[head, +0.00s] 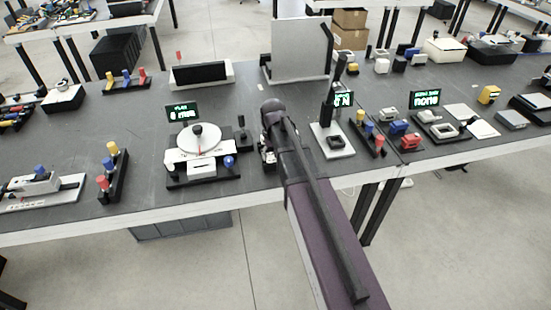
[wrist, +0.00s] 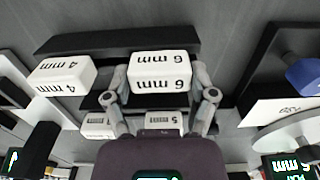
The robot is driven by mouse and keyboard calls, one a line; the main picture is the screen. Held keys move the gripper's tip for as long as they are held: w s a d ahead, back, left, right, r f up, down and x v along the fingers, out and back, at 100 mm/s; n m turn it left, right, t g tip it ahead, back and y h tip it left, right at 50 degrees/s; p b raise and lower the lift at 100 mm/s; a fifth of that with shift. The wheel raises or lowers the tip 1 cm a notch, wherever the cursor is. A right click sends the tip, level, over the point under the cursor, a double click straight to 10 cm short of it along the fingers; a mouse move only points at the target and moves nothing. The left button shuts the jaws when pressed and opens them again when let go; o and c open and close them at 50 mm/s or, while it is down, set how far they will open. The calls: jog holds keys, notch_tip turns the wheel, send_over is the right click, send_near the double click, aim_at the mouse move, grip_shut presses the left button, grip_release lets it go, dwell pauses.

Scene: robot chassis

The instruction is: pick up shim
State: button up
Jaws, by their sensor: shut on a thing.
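A white shim marked 6 mm (wrist: 160,72) sits between the two fingers of my gripper (wrist: 160,84) in the wrist view, and the fingers are shut on its sides. A white shim marked 4 mm (wrist: 62,76) lies to its left, apart from the fingers. Two more white shims (wrist: 97,126) (wrist: 160,122) sit closer to the wrist, partly hidden by the fingers and gripper body. A dark rack (wrist: 120,40) runs behind the held shim. In the head view my arm hides most of the gripper and shims.
A station with a white disc (head: 196,138) and lit display (head: 182,114) stands left of my arm. A small black post (head: 241,136) stands between them. To the right is a white-based stand (head: 333,141) with a lever. The bench front is clear near my arm.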

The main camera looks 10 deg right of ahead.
aim_at(271, 153)
jog(key=shift+r, duration=0.1)
notch_tip(271, 153, up, 10)
jog(key=p, duration=1)
dwell(0.8)
jog(key=shift+w+a, duration=0.15)
jog(key=shift+a, duration=0.25)
jog(key=w+a+r+p, duration=0.1)
jog(key=w+a, duration=0.1)
jog(key=a, duration=2.2)
jog(key=shift+a+r+p, duration=0.3)
jog(key=shift+p, duration=0.1)
